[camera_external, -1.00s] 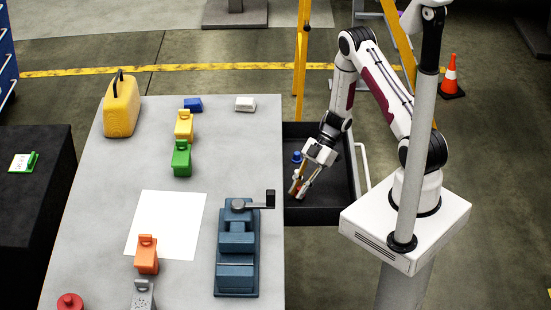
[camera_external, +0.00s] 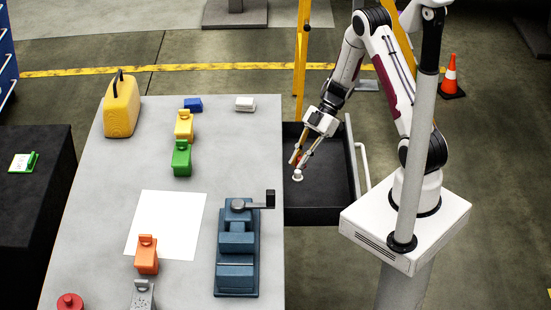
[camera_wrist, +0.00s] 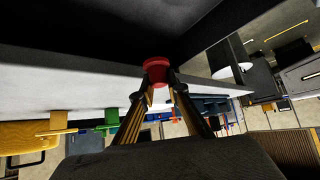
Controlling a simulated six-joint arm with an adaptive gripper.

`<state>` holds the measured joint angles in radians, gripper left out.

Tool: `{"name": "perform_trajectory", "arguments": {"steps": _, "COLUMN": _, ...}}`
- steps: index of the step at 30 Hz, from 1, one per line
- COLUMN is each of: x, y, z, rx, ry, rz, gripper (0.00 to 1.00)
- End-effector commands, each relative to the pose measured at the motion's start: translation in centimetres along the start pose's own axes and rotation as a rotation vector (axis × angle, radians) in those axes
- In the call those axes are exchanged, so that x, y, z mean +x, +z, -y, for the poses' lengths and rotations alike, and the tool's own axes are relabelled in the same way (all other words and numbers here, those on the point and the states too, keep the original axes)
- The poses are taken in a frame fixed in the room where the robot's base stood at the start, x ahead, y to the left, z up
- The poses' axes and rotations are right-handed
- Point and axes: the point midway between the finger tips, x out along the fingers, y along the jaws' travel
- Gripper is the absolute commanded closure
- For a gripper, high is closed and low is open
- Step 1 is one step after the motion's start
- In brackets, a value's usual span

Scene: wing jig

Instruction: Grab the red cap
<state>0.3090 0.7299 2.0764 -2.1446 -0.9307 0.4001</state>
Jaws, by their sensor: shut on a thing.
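The red cap (camera_wrist: 157,66) is between my fingertips in the wrist view, with its round red face showing at the tips. My gripper (camera_wrist: 158,84) is shut on it, one finger on each side. In the external view my gripper (camera_external: 299,162) hangs over the left part of the black tray, tilted down, and only a small reddish bit shows between the fingers. The fingers hide most of the cap there. Whether the cap is clear of the tray floor is hard to tell.
A small white piece (camera_external: 297,175) shows just below my fingertips. The black tray (camera_external: 325,215) has raised walls. The grey table (camera_external: 185,205) stands left of it, with a blue vise (camera_external: 237,250) near its right edge and several coloured blocks.

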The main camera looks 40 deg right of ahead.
Motion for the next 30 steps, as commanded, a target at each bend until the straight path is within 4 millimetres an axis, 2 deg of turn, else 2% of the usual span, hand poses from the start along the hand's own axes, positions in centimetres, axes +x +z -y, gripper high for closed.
{"name": "perform_trajectory", "arguments": {"steps": 6, "x": -2.0, "y": -1.9, "z": 0.0, "rx": -0.002, "ry": 0.002, "rz": 0.001, "gripper": 0.96}}
{"name": "perform_trajectory", "arguments": {"steps": 12, "x": -3.0, "y": -3.0, "z": 0.0, "rx": -0.001, "ry": 0.000, "rz": 0.000, "gripper": 0.96}}
{"name": "perform_trajectory", "arguments": {"steps": 30, "x": -3.3, "y": -3.4, "z": 0.0, "rx": 0.001, "ry": -0.001, "rz": 0.000, "gripper": 0.96}}
